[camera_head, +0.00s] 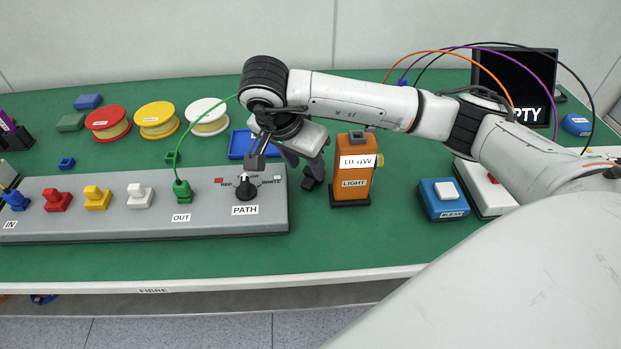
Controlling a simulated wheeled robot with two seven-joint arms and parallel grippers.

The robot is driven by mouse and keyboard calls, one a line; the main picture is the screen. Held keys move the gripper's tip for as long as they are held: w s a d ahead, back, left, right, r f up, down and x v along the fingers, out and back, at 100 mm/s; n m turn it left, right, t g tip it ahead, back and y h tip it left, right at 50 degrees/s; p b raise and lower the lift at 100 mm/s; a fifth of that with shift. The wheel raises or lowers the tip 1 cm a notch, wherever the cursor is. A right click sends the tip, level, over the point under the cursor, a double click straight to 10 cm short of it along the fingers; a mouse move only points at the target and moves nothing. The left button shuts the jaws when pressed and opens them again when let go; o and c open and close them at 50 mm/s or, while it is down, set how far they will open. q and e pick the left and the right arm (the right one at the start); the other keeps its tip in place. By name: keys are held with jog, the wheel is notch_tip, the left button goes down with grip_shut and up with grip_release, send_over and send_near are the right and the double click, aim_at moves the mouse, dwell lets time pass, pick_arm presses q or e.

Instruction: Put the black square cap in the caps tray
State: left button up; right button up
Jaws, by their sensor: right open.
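My right gripper (285,167) reaches in from the right, its dark fingers apart, above the table between the grey panel and the orange light box. A small black piece (308,183) sits by the fingers, just left of the orange box; it may be the black square cap, but the gripper partly hides this spot. A blue tray (237,153), likely the caps tray, lies behind the panel and is partly hidden by my gripper. My left gripper is not in view.
The grey panel (110,222) carries several coloured plugs and a PATH knob (246,187). The orange light box (352,185) stands close right of my gripper. A blue button box (444,207) stands right.

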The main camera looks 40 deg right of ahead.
aim_at(311, 173)
jog(key=shift+x, duration=1.55)
jog(key=shift+d, duration=0.1)
jog(key=c, duration=0.9)
jog(key=shift+o, duration=0.2)
jog(key=shift+r, duration=0.1)
